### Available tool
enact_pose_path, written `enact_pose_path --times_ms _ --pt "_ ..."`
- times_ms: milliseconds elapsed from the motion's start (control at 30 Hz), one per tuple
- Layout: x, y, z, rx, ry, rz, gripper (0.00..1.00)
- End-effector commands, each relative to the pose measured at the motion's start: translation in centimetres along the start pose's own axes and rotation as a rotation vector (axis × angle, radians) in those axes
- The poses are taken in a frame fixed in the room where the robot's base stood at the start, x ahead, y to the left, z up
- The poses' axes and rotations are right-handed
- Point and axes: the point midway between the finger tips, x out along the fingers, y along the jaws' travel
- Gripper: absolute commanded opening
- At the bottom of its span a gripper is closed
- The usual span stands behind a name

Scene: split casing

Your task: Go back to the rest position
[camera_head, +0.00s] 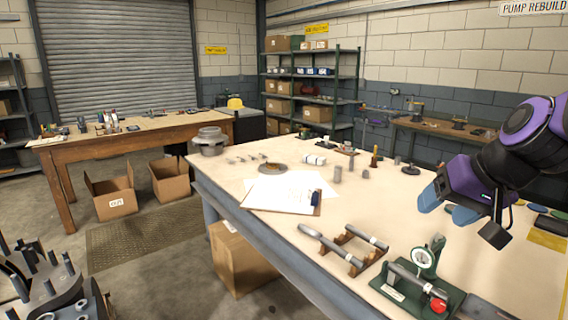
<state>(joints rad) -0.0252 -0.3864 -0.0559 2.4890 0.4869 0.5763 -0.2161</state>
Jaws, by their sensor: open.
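My gripper (462,217) is at the right of the view, on my purple and dark grey arm. Its two fingers stand wide apart with nothing between them. It is over the right part of the pale workbench (395,208), above and behind the dial gauge (424,258) on its green base. The gripper's height above the bench is hard to tell.
Shafts (332,249) rest on brown wooden supports on the bench. A clipboard with papers (283,193), small metal cylinders (338,174) and a round metal housing (209,141) also stand there. Coloured oval pieces (537,208) lie beside my arm. Cardboard boxes (113,193) are on the floor.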

Motion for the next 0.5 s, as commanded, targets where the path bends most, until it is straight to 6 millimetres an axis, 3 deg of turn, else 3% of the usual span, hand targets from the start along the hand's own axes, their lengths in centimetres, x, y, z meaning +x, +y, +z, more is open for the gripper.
enact_pose_path --times_ms 100,300,500 --pt "-3.1 0.0 2.3 -0.080 -0.011 0.039 0.65" --pt "-7.5 1.1 5.9 -0.177 -0.029 0.150 0.65" --pt "-9.9 2.3 8.1 -0.218 -0.032 0.244 0.65"
